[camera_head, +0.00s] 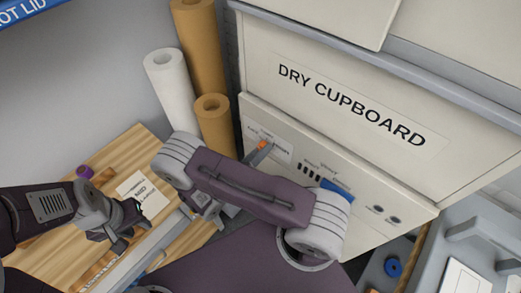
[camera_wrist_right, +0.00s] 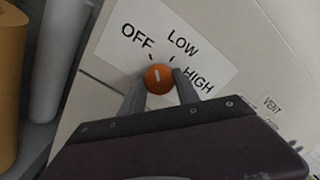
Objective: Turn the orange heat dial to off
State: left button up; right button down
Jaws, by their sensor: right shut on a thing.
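The orange heat dial (camera_wrist_right: 158,77) sits on the front panel of the dry cupboard, with the labels OFF, LOW and HIGH around it. Its white mark points up in the right wrist view, in the region between the OFF and LOW labels. My right gripper (camera_wrist_right: 160,92) is shut on the dial, one finger on each side. In the head view the dial (camera_head: 262,144) shows just beyond the right gripper's fingertips (camera_head: 259,151). My left gripper (camera_head: 130,228) is over the wooden bench, away from the dial; its jaw gap is unclear.
The dry cupboard (camera_head: 350,160) fills the right. Brown rolls (camera_head: 213,125) and a white roll (camera_head: 166,80) stand left of it. The wooden bench (camera_head: 60,245) holds a card (camera_head: 143,193) and a purple object (camera_head: 85,172). A blue round object (camera_head: 393,267) lies lower right.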

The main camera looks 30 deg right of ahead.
jog(key=shift+r+n, duration=0.1)
jog(key=shift+n, duration=1)
jog(key=c, duration=0.9)
grip_release()
jog(key=b+v, duration=0.3)
jog(key=v, duration=0.6)
